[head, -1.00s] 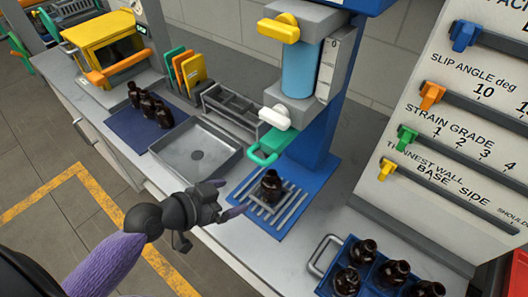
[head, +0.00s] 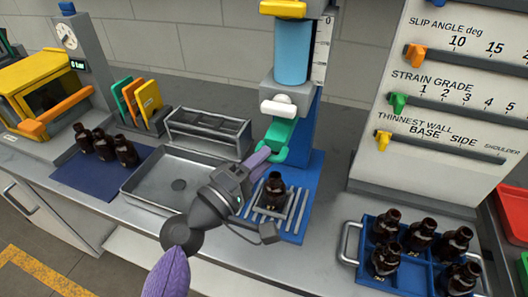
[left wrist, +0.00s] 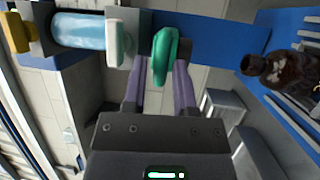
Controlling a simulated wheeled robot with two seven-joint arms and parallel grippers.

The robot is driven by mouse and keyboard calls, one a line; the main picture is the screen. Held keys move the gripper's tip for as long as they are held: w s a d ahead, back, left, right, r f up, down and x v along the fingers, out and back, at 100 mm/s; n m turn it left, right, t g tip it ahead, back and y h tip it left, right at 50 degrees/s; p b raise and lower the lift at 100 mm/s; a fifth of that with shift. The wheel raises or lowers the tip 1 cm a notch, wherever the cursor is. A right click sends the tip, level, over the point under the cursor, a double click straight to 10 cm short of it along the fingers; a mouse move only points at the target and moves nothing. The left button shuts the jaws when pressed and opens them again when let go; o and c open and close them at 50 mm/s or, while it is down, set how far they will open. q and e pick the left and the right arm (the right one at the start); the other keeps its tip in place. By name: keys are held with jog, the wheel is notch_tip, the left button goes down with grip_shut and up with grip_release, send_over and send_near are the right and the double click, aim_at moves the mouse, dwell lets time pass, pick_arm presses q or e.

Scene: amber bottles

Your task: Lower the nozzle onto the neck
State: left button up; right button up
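A dark amber bottle (head: 274,188) stands upright on a slatted blue stand (head: 300,222) below a blue column. The filling head above it has a light-blue cylinder (head: 291,52), a white knob (head: 279,105) and a green looped handle (head: 277,138). I cannot make out a separate nozzle tip. My left gripper (head: 262,160) is at the green handle, beside and above the bottle. In the left wrist view its two purple fingers (left wrist: 160,75) are apart, with the green handle (left wrist: 163,52) at their tips; contact is unclear. My right gripper is not in view.
A blue crate (head: 400,275) with several amber bottles stands at the right. A grey tray (head: 150,185) and a blue mat (head: 70,178) with more bottles are at the left. A rack (head: 205,130) stands behind. A slider panel (head: 440,140) rises at the right.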

pick_arm(q)
jog(key=shift+x, duration=1.05)
grip_shut()
dwell(0.6)
